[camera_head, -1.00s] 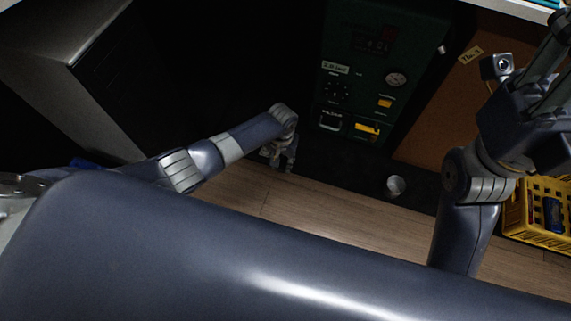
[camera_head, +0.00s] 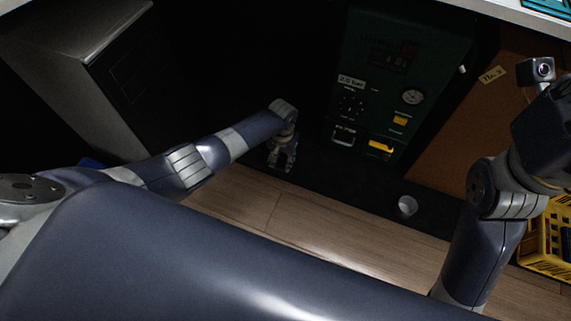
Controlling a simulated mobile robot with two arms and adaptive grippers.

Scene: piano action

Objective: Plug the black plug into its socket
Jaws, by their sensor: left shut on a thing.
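My left gripper (camera_head: 281,165) hangs at the end of the left arm, pointing down over the dark area in front of the green panel. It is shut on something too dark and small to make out. I cannot pick out the black plug or its socket against the dark surroundings. My right arm comes in at the right. Its gripper is outside the picture, so its fingers do not show.
A green panel (camera_head: 376,120) with a gauge (camera_head: 413,97) and yellow parts stands behind the left gripper. A small round cup (camera_head: 407,205) sits on the dark strip. A yellow crate (camera_head: 540,262) stands at the right. A grey cabinet (camera_head: 70,62) is at the left.

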